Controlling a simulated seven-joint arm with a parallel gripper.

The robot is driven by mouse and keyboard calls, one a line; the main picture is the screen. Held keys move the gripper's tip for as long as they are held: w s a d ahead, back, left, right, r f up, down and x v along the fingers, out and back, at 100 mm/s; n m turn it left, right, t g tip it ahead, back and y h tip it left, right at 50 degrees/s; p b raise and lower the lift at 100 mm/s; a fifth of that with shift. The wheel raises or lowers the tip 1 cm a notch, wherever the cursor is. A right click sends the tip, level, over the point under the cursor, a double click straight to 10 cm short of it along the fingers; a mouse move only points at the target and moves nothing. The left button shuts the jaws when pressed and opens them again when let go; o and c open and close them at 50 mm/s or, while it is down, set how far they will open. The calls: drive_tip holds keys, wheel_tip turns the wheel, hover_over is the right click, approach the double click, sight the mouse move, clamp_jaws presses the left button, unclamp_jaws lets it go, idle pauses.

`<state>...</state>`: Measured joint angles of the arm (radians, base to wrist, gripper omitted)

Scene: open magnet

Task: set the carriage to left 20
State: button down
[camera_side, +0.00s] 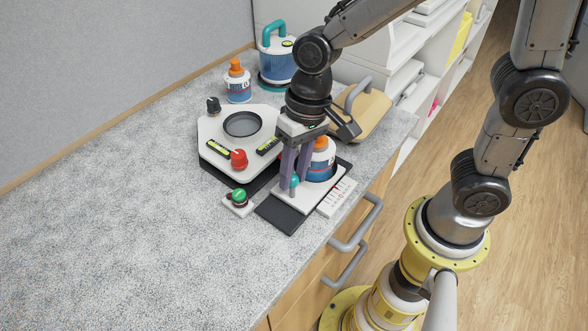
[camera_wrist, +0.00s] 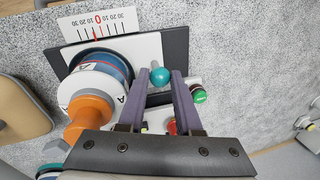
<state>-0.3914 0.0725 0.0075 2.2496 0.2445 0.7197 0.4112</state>
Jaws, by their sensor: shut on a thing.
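The carriage (camera_side: 290,200) is a white plate on a dark base (camera_side: 275,214), carrying a white and blue bottle with an orange cap (camera_side: 321,143). In the wrist view the bottle (camera_wrist: 92,90) lies left of my fingers. A teal ball knob (camera_wrist: 160,76) stands on the carriage plate (camera_wrist: 138,48). My gripper (camera_wrist: 161,74) is shut on this knob, one finger on each side; the side view also shows the gripper (camera_side: 294,182) there. A white scale (camera_wrist: 98,24) runs along the carriage's edge, with a red 0 and a red mark close to it.
A white station (camera_side: 215,137) with a round recess and a red knob (camera_side: 239,158) stands behind. A green button (camera_side: 239,195) is just left of the base. The left counter is clear.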

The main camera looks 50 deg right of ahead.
drive_tip(key=shift+r, duration=0.1)
idle(0.6)
drive_tip(key=shift+a, duration=1.6)
drive_tip(key=c, duration=0.9)
unclamp_jaws()
drive_tip(key=shift+d, duration=0.1)
drive_tip(key=d+r, duration=0.1)
drive_tip(key=r, duration=0.8)
drive_tip(key=d+r, duration=0.1)
drive_tip(key=r, duration=0.3)
drive_tip(key=shift+s+d+r, duration=0.25)
drive_tip(key=shift+s+d, duration=0.05)
